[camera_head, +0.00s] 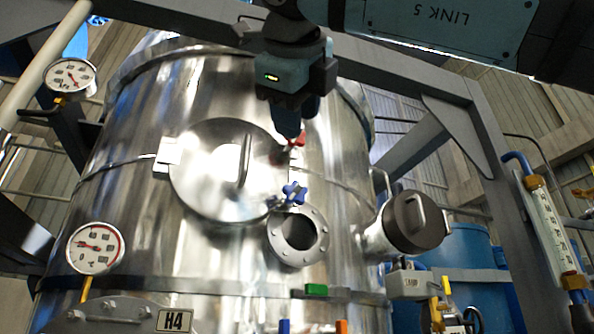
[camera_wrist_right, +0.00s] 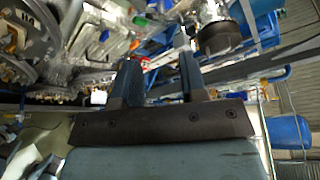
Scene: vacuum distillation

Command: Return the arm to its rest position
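My right gripper (camera_head: 289,125) hangs from the top of the head view, pointing down in front of the large shiny steel vessel (camera_head: 140,140). In the right wrist view its two dark fingers (camera_wrist_right: 158,72) stand apart with nothing held between them. In the head view a small red handle (camera_head: 297,141) shows just beside the fingertips; I cannot tell whether they touch. My left gripper is in neither view.
The vessel carries a round hatch (camera_head: 215,175), a blue valve knob (camera_head: 294,193), an open flanged port (camera_head: 298,238) and a capped side port (camera_head: 413,222). Gauges (camera_head: 95,248) (camera_head: 70,78) stand left. Grey frame beams (camera_head: 490,150) and a glass tube gauge (camera_head: 547,222) stand right.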

